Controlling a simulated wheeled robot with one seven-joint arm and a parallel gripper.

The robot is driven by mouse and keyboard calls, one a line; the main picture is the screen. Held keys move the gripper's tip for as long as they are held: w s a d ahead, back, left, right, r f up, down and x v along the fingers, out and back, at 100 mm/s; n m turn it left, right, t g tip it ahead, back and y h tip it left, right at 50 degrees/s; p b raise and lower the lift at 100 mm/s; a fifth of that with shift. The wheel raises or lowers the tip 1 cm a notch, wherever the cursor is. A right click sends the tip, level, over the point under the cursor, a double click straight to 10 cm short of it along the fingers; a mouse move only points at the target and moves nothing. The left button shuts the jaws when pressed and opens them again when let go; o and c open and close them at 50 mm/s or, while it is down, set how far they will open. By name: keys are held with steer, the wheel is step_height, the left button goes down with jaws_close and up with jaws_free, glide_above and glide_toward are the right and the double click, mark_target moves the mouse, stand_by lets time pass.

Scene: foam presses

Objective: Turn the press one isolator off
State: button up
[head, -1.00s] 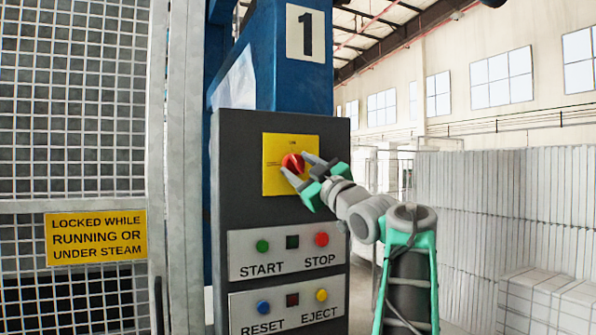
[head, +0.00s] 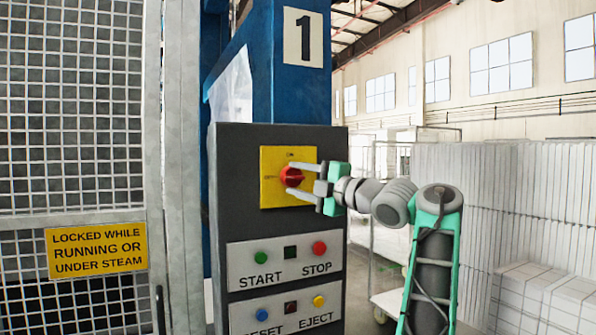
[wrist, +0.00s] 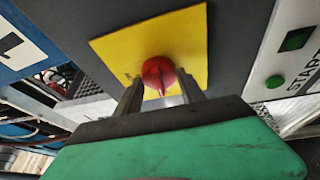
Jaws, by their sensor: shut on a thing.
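The press one isolator is a red rotary knob (head: 291,177) on a yellow plate (head: 272,199) on the dark control panel. The plate has a mark reading ON at its top and a small, hard-to-read mark at its left. My gripper (head: 296,179) comes in from the right, nearly level, one finger above the knob and one below, shut on it. In the wrist view the knob (wrist: 158,72) sits between the two fingertips (wrist: 160,88). Its ridge runs up and down that turned picture, so about level on the panel. The fingers hide part of the plate.
START and STOP buttons (head: 283,265) and RESET and EJECT buttons (head: 290,304) lie below the knob on the same panel. A mesh gate (head: 75,110) with a yellow warning sign (head: 97,251) stands at left. A trolley and stacked white blocks (head: 545,295) are at right.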

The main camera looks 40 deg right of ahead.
steer(key=shift+n+g+p, duration=0.3)
steer(key=shift+n+p, duration=0.1)
steer(key=shift+n, duration=0.2)
steer(key=o, duration=1.4)
